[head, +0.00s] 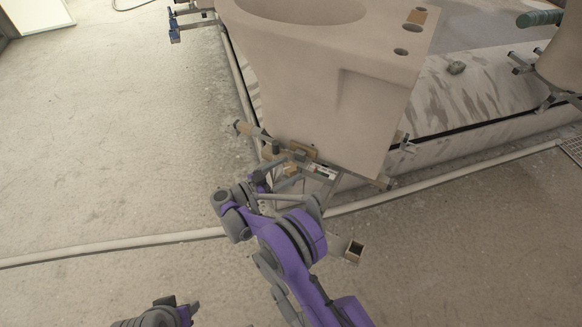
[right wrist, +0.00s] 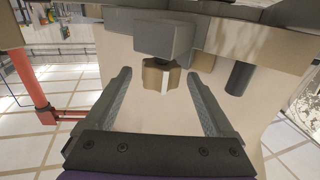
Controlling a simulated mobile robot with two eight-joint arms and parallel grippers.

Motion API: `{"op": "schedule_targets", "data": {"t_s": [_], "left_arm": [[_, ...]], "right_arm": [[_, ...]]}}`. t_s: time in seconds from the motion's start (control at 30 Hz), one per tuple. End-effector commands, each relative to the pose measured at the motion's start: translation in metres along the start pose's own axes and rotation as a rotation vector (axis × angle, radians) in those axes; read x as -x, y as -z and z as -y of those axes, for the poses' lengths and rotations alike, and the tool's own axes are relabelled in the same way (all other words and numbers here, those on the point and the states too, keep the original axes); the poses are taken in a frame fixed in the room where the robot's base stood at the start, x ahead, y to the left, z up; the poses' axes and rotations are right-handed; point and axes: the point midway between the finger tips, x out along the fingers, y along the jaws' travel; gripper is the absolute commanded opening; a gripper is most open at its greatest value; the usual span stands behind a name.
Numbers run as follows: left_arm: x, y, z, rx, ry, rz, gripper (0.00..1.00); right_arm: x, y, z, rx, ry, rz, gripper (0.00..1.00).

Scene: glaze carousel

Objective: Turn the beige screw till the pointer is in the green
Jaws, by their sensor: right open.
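In the right wrist view a beige faceted screw head (right wrist: 160,76) sits below a grey block, between the fingertips of my right gripper (right wrist: 158,84). The fingers are apart, with a gap on each side of the screw. In the head view my right gripper (head: 263,180) is at the metal clamp bars under the near corner of the pale ceramic piece (head: 365,115). Several beige parts are there, and I cannot tell which is the screw. A small pale gauge plate (head: 321,172) shows there; its pointer and green zone are too small to read. My left gripper (head: 182,311) is low at left, its jaws unclear.
A pale pipe (head: 120,245) runs along the floor, and a wet, streaked platform (head: 470,95) lies behind the ceramic piece. Another ceramic piece (head: 562,60) stands at far right. The floor at left is clear.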

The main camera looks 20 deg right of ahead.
Motion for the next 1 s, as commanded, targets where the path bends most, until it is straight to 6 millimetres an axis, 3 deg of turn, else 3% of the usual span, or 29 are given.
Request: {"op": "schedule_targets", "data": {"t_s": [0.2, 0.4, 0.6, 1.0], "left_arm": [[0.008, 0.002, 0.000, 0.000, 0.000, -0.002, 0.47], [0.011, 0.003, 0.000, 0.000, 0.000, -0.002, 0.47], [0.012, 0.003, 0.000, 0.000, 0.000, -0.003, 0.47], [0.012, 0.003, 0.000, 0.000, 0.000, -0.003, 0.47]], "right_arm": [[0.048, 0.001, 0.001, 0.000, 0.003, 0.000, 0.89], [0.078, 0.001, 0.001, 0.000, 0.003, 0.000, 0.89], [0.089, 0.001, 0.000, 0.000, 0.000, 0.000, 0.89], [0.089, 0.000, 0.000, 0.000, 0.000, 0.000, 0.89]]}}
